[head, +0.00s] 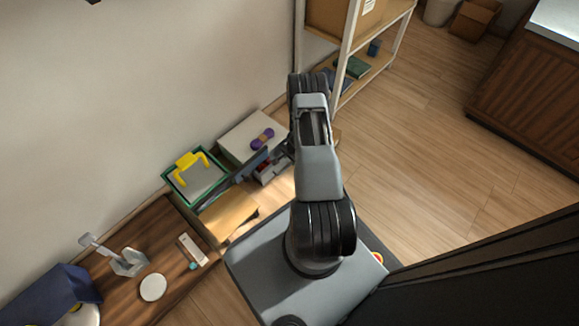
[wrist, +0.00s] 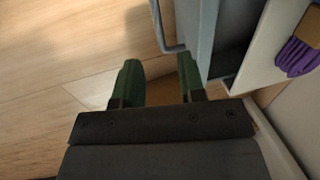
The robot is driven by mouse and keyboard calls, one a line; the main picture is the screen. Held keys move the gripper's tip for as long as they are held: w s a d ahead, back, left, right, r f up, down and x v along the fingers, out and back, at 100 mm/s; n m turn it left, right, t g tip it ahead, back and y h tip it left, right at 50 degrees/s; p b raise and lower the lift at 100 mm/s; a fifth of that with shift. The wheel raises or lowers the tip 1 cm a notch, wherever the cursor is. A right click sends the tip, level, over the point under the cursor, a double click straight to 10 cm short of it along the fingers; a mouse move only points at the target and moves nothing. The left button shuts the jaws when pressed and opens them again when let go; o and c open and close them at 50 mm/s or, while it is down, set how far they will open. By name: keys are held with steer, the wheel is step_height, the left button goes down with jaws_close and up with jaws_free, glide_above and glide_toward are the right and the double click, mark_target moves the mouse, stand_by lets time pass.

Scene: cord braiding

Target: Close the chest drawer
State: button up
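The chest (head: 239,133) is a low white-topped box by the wall. Its grey drawer (head: 271,174) stands pulled out, with something reddish inside. In the wrist view the grey drawer front (wrist: 197,28) and its bar handle (wrist: 161,28) are just beyond my fingertips, with the dark drawer inside to the right. In the head view my arm hides part of the drawer.
A purple cord bundle (head: 262,139) lies on the chest. A green-rimmed tray (head: 176,187) with a yellow item is to the left, above a brown box (head: 229,212). A shelf rack (head: 349,45) stands behind. The wooden floor (head: 430,130) to the right is clear.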

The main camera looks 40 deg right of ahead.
mark_target(289, 165)
steer(key=f+b, duration=0.1)
steer(key=f, duration=0.2)
steer(key=w+f+b, duration=0.1)
steer(key=f, duration=0.2)
steer(key=shift+w+a+f, duration=0.15)
steer(key=shift+w+f, duration=0.05)
steer(key=shift+f, duration=0.15)
steer(key=shift+c, duration=0.3)
jaws_close()
